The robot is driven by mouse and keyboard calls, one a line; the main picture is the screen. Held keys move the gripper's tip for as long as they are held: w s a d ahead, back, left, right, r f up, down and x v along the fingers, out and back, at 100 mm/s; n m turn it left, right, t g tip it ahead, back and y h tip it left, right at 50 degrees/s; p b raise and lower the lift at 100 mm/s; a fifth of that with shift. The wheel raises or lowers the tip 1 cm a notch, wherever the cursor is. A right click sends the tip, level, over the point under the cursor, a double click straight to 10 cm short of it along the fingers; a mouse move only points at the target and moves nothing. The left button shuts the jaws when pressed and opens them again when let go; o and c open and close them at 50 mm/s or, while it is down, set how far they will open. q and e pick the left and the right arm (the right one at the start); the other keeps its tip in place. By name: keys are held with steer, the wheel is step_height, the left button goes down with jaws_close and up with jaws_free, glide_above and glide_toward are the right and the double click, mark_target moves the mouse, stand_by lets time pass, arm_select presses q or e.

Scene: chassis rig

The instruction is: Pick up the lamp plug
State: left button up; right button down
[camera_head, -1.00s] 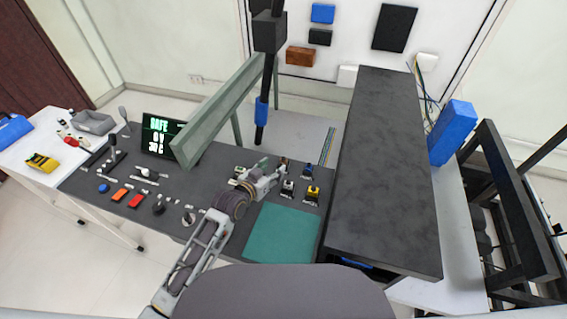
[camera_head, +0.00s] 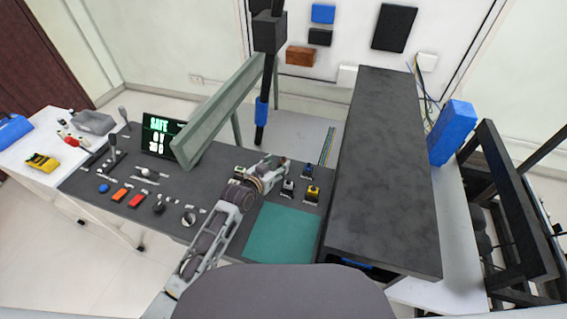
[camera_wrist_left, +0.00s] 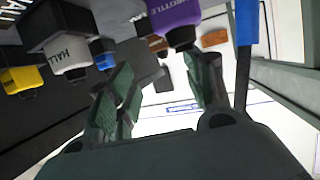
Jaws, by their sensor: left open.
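Several coloured plugs stand at the far right part of the dark bench. The head view shows a yellow plug (camera_head: 312,193), a white plug (camera_head: 288,187) and a blue plug (camera_head: 307,170). The yellow (camera_wrist_left: 22,80) and blue (camera_wrist_left: 102,55) plugs also show there. No lamp label is legible, so I cannot tell which plug is the lamp's. My left gripper (camera_wrist_left: 163,85) is open and looks empty, with its fingers near the purple plug. My right gripper is out of view.
A teal mat (camera_head: 283,233) lies right of my left forearm. A tall dark cabinet top (camera_head: 383,175) borders the bench on the right. A grey-green beam (camera_head: 215,110) rises behind the bench. Buttons and knobs and a lit SAFE display (camera_head: 160,135) are on the left.

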mark_target(283, 157)
arm_select(q)
steer(key=shift+x, duration=1.25)
steer(key=shift+a+x, duration=0.25)
steer(key=shift+x, duration=0.9)
steer(key=shift+w, duration=0.1)
steer(key=c, duration=1.1)
steer(key=shift+r, duration=5)
